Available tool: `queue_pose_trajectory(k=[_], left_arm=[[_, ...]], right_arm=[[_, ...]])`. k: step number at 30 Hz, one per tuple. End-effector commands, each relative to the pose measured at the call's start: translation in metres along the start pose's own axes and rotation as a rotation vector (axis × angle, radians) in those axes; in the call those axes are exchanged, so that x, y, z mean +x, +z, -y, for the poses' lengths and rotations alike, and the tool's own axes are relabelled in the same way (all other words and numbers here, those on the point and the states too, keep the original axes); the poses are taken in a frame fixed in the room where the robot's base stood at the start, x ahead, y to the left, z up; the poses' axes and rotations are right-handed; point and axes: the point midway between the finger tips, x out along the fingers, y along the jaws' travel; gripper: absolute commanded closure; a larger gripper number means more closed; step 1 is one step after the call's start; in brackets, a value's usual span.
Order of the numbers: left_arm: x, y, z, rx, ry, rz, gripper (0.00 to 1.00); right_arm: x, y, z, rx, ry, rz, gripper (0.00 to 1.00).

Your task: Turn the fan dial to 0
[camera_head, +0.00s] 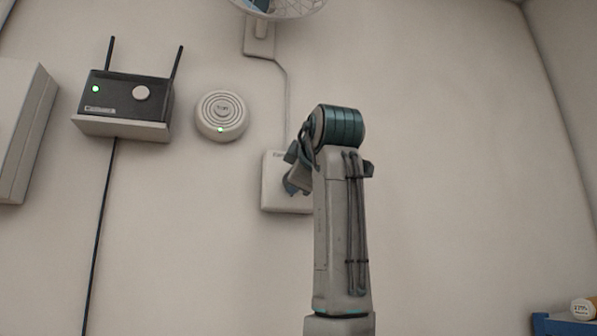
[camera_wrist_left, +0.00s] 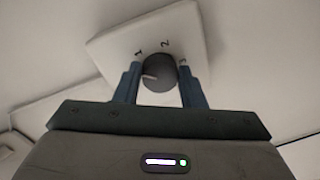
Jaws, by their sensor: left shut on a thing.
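The fan dial is a round dark grey knob (camera_wrist_left: 158,75) on a square white wall plate (camera_wrist_left: 110,48), with the numerals 1, 2 and 3 visible around it. Its pale pointer line points left and slightly down in the left wrist view, below the 1, toward a finger. No 0 is visible; the finger covers that side. My left gripper (camera_wrist_left: 160,88) is shut on the knob, one finger on each side. In the head view the plate (camera_head: 272,192) is partly covered by my left gripper (camera_head: 294,172) and arm, and the knob is hidden. My right gripper is out of view.
A wire runs from the plate up to a caged fan (camera_head: 285,8) at the top edge. A round white device (camera_head: 221,115) and a black router (camera_head: 125,97) on a shelf are left of the plate. The wall to the right is bare.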

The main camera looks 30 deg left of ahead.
Motion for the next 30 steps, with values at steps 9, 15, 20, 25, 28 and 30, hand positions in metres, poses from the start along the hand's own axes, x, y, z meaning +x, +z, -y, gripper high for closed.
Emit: queue_pose_trajectory(k=[9, 15, 20, 25, 28, 30], left_arm=[[0.000, -0.001, -0.001, -0.290, 0.004, 0.019, 0.86], [0.000, -0.001, -0.001, -0.444, 0.006, 0.029, 0.86], [0.000, -0.001, -0.001, -0.537, 0.008, 0.034, 0.86], [0.000, -0.001, 0.000, -0.600, 0.008, 0.038, 0.86], [0.000, 0.000, 0.000, -0.622, 0.008, 0.039, 0.86], [0.001, 0.000, 0.001, -0.632, 0.008, 0.040, 0.86]], right_arm=[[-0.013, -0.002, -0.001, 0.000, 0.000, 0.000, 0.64], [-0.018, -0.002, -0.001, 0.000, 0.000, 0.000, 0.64], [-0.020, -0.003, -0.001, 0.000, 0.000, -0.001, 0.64], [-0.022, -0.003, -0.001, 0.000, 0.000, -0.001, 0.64], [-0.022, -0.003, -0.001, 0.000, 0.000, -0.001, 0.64], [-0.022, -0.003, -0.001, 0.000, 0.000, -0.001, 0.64]])
